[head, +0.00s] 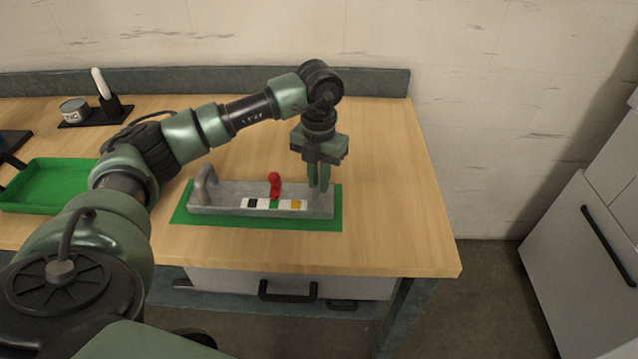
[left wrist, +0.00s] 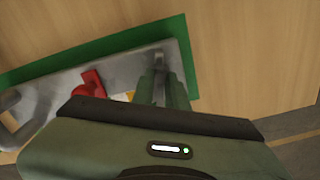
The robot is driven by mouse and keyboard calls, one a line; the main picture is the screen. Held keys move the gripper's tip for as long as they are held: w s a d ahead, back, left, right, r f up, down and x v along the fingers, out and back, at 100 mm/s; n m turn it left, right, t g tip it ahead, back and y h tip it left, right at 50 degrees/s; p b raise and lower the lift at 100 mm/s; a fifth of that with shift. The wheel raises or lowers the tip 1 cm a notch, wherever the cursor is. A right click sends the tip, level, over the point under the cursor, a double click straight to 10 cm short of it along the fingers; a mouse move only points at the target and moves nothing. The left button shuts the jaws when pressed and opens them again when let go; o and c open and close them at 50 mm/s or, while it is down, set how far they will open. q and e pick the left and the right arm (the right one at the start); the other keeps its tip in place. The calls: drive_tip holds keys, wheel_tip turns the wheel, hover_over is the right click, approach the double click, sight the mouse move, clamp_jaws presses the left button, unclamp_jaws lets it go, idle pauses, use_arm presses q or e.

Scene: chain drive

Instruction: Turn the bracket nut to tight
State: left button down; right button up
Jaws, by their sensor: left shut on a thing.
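The grey bracket (head: 230,193) lies on a green mat (head: 335,219). My left gripper (head: 319,187) points down at the bracket's right end. It is shut on a grey part there, mostly hidden by the fingers; I cannot tell whether this is the nut. My right gripper is not in view.
A green tray (head: 52,181) sits at the left, partly behind my left arm. A tin (head: 75,108) and a white-handled tool (head: 101,84) stand at the back left. The table right of the mat is clear to its edge. A drawer (head: 240,283) is below.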

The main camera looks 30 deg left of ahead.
use_arm(q)
drive_tip(key=m+b, duration=0.2)
drive_tip(key=m, duration=0.2)
drive_tip(key=shift+m, duration=0.3)
drive_tip(key=m+b, duration=0.1)
drive_tip(key=m, duration=0.3)
drive_tip(key=shift+m+b, duration=0.3)
drive_tip(key=m+b, duration=0.1)
drive_tip(key=m, duration=0.3)
drive_tip(key=shift+m, duration=0.3)
drive_tip(key=shift+m+b, duration=0.75)
drive_tip(key=shift+m, duration=1.55)
drive_tip(key=shift+r, duration=0.1)
drive_tip(key=c, duration=1.4)
unclamp_jaws()
